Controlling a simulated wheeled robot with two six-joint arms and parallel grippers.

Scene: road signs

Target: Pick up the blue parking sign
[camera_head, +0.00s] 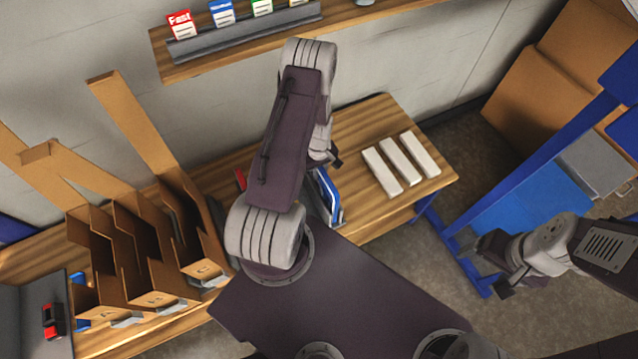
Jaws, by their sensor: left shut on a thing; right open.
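A blue sign (327,188) with white edges stands on the wooden table, just right of my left arm. Its face and any parking mark cannot be read from here. My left gripper (329,160) is at the upper end of this blue sign and is shut on it; the arm hides much of the contact. My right gripper (489,262) is open and empty, off the table at the right, over the floor near a blue frame.
Several white blocks (402,164) lie on the table's right part. Open cardboard boxes (148,252) fill the left part. A shelf (203,66) with small cards hangs on the wall. Blue metal frames (520,170) and large cardboard boxes (545,88) stand at the right.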

